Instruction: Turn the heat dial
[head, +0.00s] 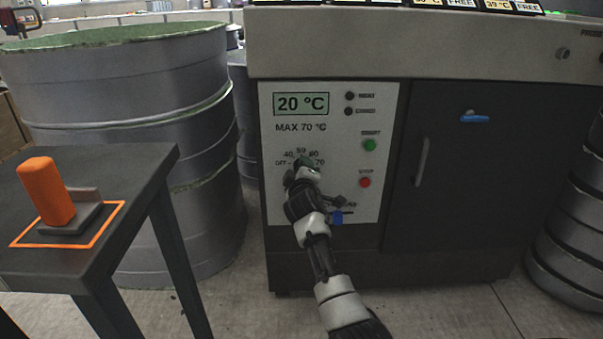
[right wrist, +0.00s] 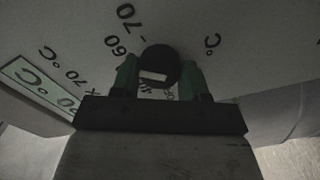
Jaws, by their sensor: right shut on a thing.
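The heat dial (right wrist: 160,62) is a round black knob with a white mark, on the white control panel (head: 270,215). In the right wrist view it sits between the two green fingers of my right gripper (right wrist: 158,80), which is shut on it. In the head view my right gripper (head: 302,167) is at the dial and hides most of it. Scale marks OFF, 40, 60 and 70 show around it. I cannot tell which mark the dial points to. The display (head: 301,104) reads 20 °C. My left gripper is not in view.
A green start button (head: 369,145) and a red stop button (head: 365,182) are right of the dial. A blue part (head: 337,217) sits below it. A dark table (head: 130,165) with an orange-handled tool (head: 47,192) stands left, before large grey drums (head: 130,90).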

